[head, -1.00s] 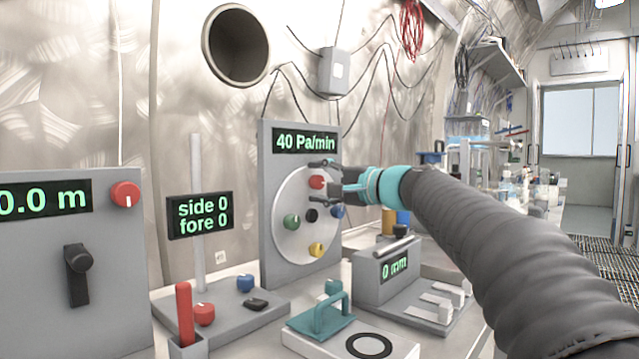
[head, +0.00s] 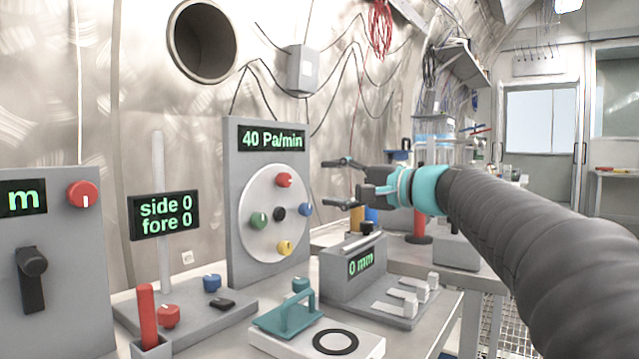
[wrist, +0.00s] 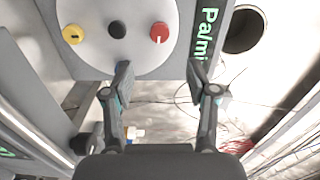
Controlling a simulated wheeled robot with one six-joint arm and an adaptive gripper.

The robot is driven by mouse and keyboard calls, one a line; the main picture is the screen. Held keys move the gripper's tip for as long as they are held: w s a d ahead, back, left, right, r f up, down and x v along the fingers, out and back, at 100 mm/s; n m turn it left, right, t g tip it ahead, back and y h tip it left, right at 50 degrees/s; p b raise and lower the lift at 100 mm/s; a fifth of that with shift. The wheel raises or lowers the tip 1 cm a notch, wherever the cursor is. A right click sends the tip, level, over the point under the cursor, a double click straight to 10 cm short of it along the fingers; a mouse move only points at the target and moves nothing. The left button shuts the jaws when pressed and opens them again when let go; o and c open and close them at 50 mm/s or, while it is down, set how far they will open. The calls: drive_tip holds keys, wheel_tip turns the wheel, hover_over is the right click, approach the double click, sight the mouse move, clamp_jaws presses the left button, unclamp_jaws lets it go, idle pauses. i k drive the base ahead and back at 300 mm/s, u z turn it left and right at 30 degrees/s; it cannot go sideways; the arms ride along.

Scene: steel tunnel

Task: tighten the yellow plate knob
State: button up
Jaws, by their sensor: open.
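The yellow plate knob (head: 284,247) sits low on the round white plate (head: 256,236) of the grey upright panel. It also shows at the upper left of the wrist view (wrist: 73,34). The plate carries a red knob (head: 284,180) at the top, a green knob (head: 258,220) at the left, a blue knob (head: 305,206) at the right and a black hub (head: 279,213) in the middle. My gripper (head: 335,180) is open and empty, to the right of the panel and higher than the yellow knob, touching nothing.
The panel's display (head: 271,139) reads 40 Pa/min. Below stand a grey block (head: 352,283) reading 0 mm, a teal handle (head: 289,318) and a box with a red handle (head: 148,318). A display (head: 164,212) reads side 0, fore 0. Air around my gripper is free.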

sight(285, 249)
drive_tip(key=k, duration=1)
